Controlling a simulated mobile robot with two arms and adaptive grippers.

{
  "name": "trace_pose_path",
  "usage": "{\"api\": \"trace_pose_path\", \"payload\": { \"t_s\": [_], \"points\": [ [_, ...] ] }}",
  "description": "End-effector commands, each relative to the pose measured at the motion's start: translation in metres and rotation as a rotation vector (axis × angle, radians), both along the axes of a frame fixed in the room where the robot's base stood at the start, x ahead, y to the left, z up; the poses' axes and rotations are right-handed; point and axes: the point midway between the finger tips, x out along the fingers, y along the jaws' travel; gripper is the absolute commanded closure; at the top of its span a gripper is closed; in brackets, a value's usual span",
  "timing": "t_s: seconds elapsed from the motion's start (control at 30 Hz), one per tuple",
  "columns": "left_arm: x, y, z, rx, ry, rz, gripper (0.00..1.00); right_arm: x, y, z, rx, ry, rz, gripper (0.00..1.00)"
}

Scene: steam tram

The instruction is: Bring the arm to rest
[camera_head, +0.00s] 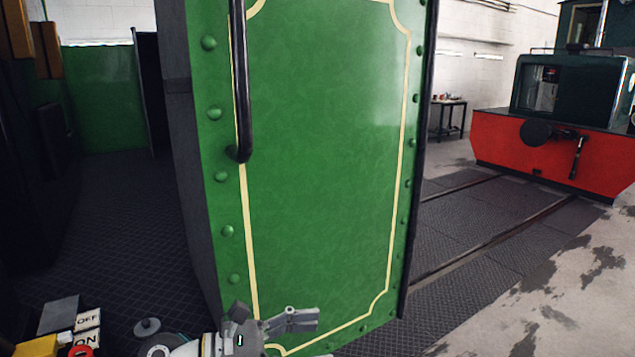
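My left gripper (298,321) is at the bottom centre, in front of the lower edge of a green riveted panel. My arm comes in from the lower left. One grey finger shows clearly, pointing right. The lower part of the gripper is cut off by the frame edge, so its opening cannot be judged. I see no object held in the visible part. My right gripper is out of view.
The tall green panel (325,150) with cream lining and a black handrail (242,80) fills the centre. An ON/OFF switch box (88,322) is at lower left. Dark patterned floor (115,215) lies at left. A red and dark green vehicle (550,150) stands far right, near a small table (448,103).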

Motion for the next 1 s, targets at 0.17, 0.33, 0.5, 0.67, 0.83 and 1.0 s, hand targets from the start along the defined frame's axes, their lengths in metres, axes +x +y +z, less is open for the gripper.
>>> {"api": "trace_pose_path", "payload": {
  "t_s": [0.17,0.33,0.5,0.67,0.83,1.0],
  "points": [
    [0.007,0.004,0.045,-0.445,0.291,0.175,0.34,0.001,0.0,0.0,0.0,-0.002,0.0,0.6],
    [0.025,0.043,0.059,-0.852,0.609,0.356,0.34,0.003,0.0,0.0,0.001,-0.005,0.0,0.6],
    [0.038,0.099,0.032,-1.242,0.952,0.555,0.34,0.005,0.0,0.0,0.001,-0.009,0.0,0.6],
    [0.031,0.15,-0.026,-1.59,1.272,0.767,0.34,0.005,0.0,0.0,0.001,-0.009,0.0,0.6],
    [-0.008,0.189,-0.108,-1.936,1.591,1.038,0.34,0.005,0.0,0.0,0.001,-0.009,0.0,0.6],
    [-0.078,0.206,-0.184,2.145,-1.777,-1.305,0.34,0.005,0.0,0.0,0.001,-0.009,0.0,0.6]
  ]
}}
